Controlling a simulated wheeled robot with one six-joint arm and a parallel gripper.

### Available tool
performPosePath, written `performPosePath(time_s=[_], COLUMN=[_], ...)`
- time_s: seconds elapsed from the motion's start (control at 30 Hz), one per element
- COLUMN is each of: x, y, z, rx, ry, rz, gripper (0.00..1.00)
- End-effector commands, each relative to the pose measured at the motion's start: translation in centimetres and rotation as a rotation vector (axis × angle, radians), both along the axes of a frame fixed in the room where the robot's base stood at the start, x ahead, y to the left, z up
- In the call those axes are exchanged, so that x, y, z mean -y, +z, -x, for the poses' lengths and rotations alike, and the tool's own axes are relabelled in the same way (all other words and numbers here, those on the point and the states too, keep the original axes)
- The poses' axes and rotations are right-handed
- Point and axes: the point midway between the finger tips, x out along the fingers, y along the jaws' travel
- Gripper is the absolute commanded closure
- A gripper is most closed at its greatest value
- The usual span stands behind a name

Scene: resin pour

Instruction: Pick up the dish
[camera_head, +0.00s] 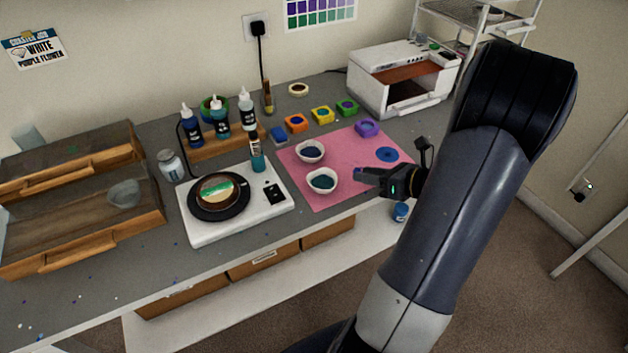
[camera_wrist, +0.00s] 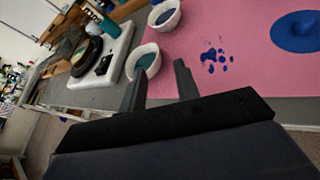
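Two small white dishes sit on the pink mat (camera_head: 327,195). The nearer dish (camera_head: 322,181) holds teal stuff, and the farther dish (camera_head: 310,151) holds dark blue stuff. My gripper (camera_head: 359,176) is to the right of the nearer dish, over the mat, apart from it and empty. In the wrist view my gripper (camera_wrist: 160,82) has its two fingers spread apart. The teal dish (camera_wrist: 131,66) lies just beyond the left fingertip there, and the dark blue dish (camera_wrist: 176,20) is farther off. The task does not say which dish is meant.
A white scale (camera_head: 212,232) with a black round plate stands left of the mat. Bottles in a wooden rack (camera_head: 205,147), colored blocks, a white machine (camera_head: 375,88) and wooden trays (camera_head: 80,225) line the bench. Blue spills mark the mat.

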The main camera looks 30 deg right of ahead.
Motion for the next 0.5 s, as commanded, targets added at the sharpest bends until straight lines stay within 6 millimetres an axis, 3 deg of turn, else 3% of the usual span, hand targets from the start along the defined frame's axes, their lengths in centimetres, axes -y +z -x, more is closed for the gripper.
performPosePath(time_s=[0.2,0.5], x=[-1.6,-3.2], y=[-1.2,-2.1], z=[-2.6,-4.3], rx=[-0.002,-0.004], ry=[0.006,0.008], rz=[0.0,0.0], gripper=[0.69,0.69])
